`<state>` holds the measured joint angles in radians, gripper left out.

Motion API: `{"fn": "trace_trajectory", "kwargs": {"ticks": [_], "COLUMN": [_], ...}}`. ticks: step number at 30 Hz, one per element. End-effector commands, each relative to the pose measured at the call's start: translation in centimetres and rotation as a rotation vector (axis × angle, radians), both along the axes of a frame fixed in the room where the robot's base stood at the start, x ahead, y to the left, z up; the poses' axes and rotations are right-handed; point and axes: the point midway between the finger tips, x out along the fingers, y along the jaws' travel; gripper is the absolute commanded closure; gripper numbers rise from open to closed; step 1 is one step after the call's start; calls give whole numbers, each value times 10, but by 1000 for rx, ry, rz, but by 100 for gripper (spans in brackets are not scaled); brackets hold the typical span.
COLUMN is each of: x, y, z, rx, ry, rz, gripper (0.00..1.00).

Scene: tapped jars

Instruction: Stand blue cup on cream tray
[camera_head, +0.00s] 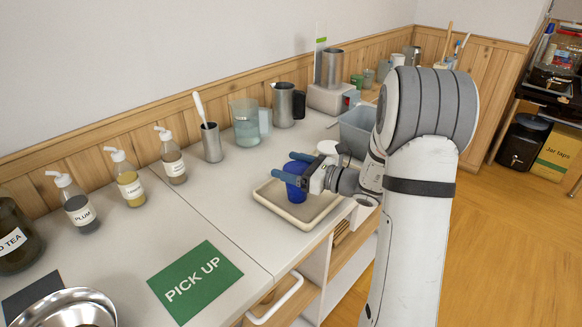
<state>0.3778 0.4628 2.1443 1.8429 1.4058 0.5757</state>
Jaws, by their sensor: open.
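The blue cup (297,182) stands upright on the cream tray (270,202), or just above it; I cannot tell whether its base touches. The tray lies flat on the counter, near its front edge. My gripper (283,176) reaches in from the right, low over the tray. Its two blue fingers lie one on each side of the cup, pointing left. The jaws are open, and part of the cup is hidden by the near finger and gripper body.
A green PICK UP mat (195,283) lies on the front counter. Pump bottles (130,180), a metal cup (211,143), a clear jug (245,124) and a steel pitcher (284,105) line the back. A grey bin (357,130) stands behind my arm. Counter left of the tray is clear.

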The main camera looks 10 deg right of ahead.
Motion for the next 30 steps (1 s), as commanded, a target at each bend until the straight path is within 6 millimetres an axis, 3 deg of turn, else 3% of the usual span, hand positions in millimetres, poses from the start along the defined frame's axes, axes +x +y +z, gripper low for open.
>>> {"fn": "trace_trajectory", "kwargs": {"ticks": [18,30], "x": [0,0], "y": [0,0], "z": [26,28], "rx": [0,0], "ry": [0,0], "rz": [0,0], "gripper": [21,21]}}
